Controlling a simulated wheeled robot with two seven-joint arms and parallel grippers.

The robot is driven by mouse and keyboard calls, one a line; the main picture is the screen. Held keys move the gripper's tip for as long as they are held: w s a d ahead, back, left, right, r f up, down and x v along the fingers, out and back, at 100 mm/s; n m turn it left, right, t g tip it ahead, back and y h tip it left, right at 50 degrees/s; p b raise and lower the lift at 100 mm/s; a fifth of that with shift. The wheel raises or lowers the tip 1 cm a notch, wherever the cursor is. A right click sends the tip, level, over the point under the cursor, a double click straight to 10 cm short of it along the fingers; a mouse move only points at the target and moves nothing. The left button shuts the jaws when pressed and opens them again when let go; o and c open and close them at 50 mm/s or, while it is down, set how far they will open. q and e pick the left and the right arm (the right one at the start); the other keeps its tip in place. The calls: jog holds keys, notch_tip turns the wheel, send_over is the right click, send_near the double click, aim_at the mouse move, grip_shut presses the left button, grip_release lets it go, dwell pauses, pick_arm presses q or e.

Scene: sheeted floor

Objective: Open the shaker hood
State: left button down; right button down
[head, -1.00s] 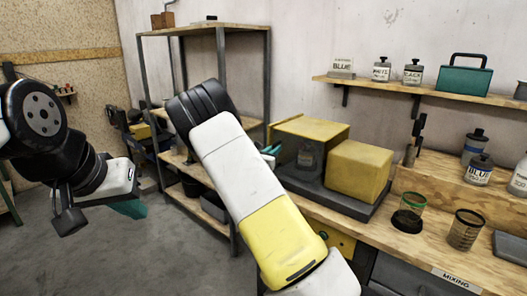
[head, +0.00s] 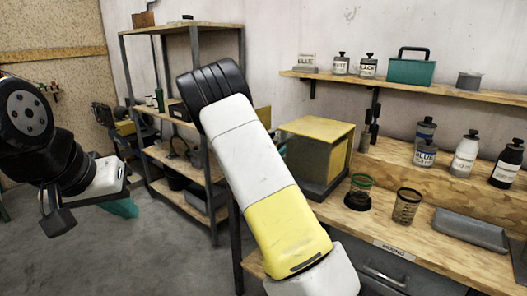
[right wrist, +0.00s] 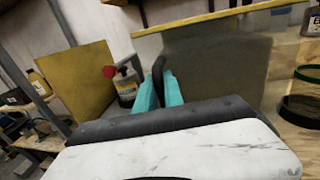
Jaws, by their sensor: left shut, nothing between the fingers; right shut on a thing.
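The yellow shaker hood (head: 318,128) stands on a dark base on the wooden bench, just right of my right arm in the head view. In the right wrist view its grey side (right wrist: 220,70) under a yellow top edge is close ahead. My right gripper (right wrist: 163,88) is shut on the black handle (right wrist: 158,70) at that grey side; in the head view my arm hides most of it. A yellow panel (right wrist: 72,80) stands apart to the left, with a red-capped bottle (right wrist: 126,86) between. My left gripper (head: 120,208) is shut and empty over the floor.
Two cups (head: 405,206) and a grey tray (head: 470,230) lie on the bench right of the hood. Several bottles (head: 466,155) stand behind them. A metal-framed shelf (head: 190,150) is at the left, with open floor (head: 150,260) before it.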

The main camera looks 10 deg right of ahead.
jog(key=shift+s+f, duration=0.1)
jog(key=c, duration=1.5)
grip_release()
jog(key=shift+d, duration=0.1)
jog(key=shift+o, duration=0.2)
jog(key=v, duration=0.8)
